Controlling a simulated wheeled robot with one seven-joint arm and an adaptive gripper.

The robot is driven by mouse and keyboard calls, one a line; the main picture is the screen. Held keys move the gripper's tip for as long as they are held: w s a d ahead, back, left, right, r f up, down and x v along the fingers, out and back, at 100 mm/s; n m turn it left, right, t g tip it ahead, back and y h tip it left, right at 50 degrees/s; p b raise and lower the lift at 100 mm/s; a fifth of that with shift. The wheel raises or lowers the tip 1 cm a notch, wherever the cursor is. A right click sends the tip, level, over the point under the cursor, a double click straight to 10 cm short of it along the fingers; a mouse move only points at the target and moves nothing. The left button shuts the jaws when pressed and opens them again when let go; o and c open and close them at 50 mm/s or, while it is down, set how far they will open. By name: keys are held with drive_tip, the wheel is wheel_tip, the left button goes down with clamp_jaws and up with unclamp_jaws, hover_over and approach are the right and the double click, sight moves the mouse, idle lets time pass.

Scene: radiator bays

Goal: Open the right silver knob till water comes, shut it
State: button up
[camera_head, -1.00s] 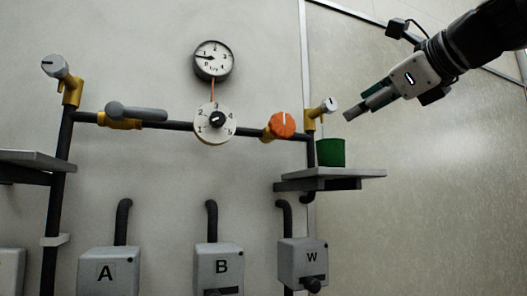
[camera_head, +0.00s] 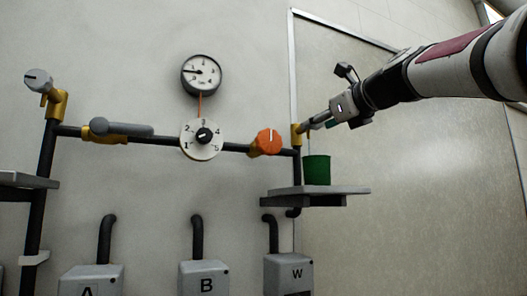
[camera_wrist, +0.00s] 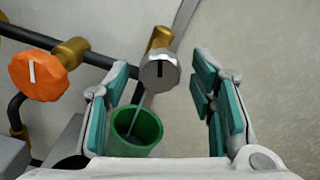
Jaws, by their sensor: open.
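The right silver knob (camera_wrist: 159,70) sits on a brass valve (camera_wrist: 158,40), and its dark mark stands about upright. In the wrist view it lies between the two spread fingers of my gripper (camera_wrist: 160,75), with clear gaps on both sides. In the head view my gripper (camera_head: 308,127) is at the valve and hides the knob. A green cup (camera_head: 316,170) stands below on a shelf. In the wrist view a thin grey line runs from under the knob into the cup (camera_wrist: 149,141); I cannot tell whether it is water or a pipe.
An orange knob (camera_head: 267,142) is close to the left on the dark pipe. A numbered dial (camera_head: 190,151) and a gauge (camera_head: 202,73) are further left. Another silver knob (camera_head: 38,80) is at the far left. The shelf (camera_head: 350,190) juts out under the cup.

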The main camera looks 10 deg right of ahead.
drive_tip(key=shift+x, duration=0.9)
drive_tip(key=c, duration=1.2)
